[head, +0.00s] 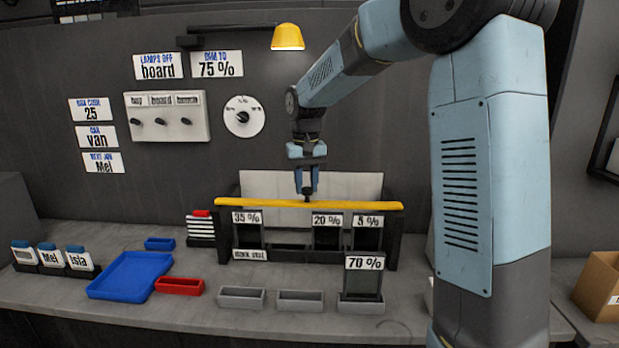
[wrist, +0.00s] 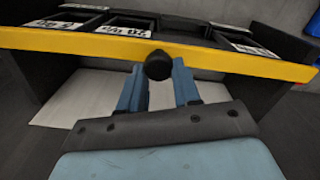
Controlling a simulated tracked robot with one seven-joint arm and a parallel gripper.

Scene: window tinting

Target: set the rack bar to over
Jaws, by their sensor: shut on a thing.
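The rack bar (head: 255,202) is a long yellow bar lying across the top of the dark rack (head: 391,243), above its sample cards. It also shows in the wrist view (wrist: 228,63), running the full width of the rack. A dark round knob (wrist: 158,66) stands out at the bar's middle. My gripper (head: 307,190) comes down from above and behind the bar and is shut on this knob. In the wrist view its two blue fingers (wrist: 159,85) are on either side of the knob, which partly hides the bar behind it.
The rack holds cards marked 35 % (head: 246,218), 20 % (head: 327,220) and 5 % (head: 367,221). A 70 % sample (head: 364,263) stands in a grey holder in front. Blue tray (head: 130,277), red bin (head: 179,286) and grey bins (head: 241,298) lie on the bench. A pale panel stands behind.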

